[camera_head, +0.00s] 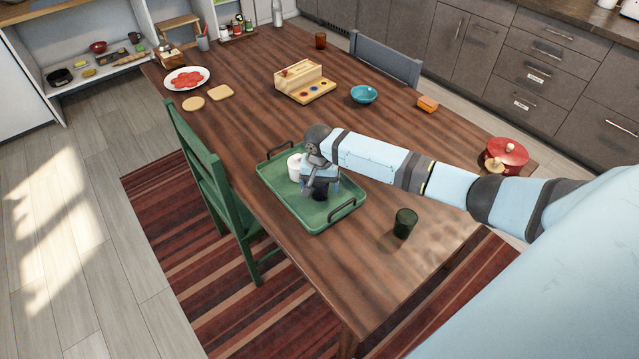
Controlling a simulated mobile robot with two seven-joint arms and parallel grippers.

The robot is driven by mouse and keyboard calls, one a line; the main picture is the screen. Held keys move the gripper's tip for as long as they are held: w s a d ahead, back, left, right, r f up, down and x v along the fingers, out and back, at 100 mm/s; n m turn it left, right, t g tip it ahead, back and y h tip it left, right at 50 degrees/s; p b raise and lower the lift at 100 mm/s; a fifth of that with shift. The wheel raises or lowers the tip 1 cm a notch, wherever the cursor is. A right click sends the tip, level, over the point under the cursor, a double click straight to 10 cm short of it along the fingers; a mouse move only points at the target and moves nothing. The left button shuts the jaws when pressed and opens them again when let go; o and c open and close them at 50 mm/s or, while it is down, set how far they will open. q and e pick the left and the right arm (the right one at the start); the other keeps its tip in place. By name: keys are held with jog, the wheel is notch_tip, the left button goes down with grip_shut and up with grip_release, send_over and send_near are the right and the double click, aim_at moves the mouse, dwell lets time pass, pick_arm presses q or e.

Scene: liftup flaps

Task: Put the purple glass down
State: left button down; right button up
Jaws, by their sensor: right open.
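My right arm reaches in from the right, and its gripper (320,191) is low over the green tray (322,222) on the wooden table. The gripper is open. Its wrist and fingers hide the middle of the tray, and I cannot make out a purple glass there. A white cup (294,167) stands in the tray just left of the gripper. A dark green glass (405,223) stands upright on the table, right of the tray. My left gripper is not in view.
A red pot (506,155) stands near the table's right edge. A wooden game box (304,84), a blue bowl (363,94) and an orange block (427,103) are farther back. A green chair (205,165) is at the left edge. The front of the table is mostly clear.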

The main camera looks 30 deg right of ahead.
jog(key=shift+r, duration=0.25)
notch_tip(320, 180, up, 12)
jog(key=shift+p, duration=0.4)
jog(key=shift+f, duration=0.1)
jog(key=s+a+f+n+t+y+p, duration=0.1)
jog(key=s+a+f+n, duration=0.1)
jog(key=s+a+f, duration=0.1)
jog(key=s+a+f+n+t+y+p, duration=0.1)
jog(key=s+a+f+n+t+p, duration=0.1)
jog(key=a, duration=0.4)
jog(key=s+a+f+n+t+y+p, duration=0.1)
jog(key=s+a+f+p, duration=0.1)
jog(key=s+a+f, duration=0.2)
jog(key=shift+s+a+n, duration=0.15)
jog(key=shift+s+n, duration=0.25)
jog(key=shift+s, duration=0.4)
jog(key=s+a+r+n+t+p, duration=0.1)
jog(key=s+r+n+t+p, duration=0.1)
jog(key=s, duration=0.6)
jog(key=s+a+r+n+t+p, duration=0.2)
jog(key=s+t, duration=0.3)
jog(key=s, duration=0.4)
jog(key=shift+a+r+n+p, duration=0.15)
jog(key=shift+a+n+p, duration=0.15)
jog(key=shift+n+p, duration=0.35)
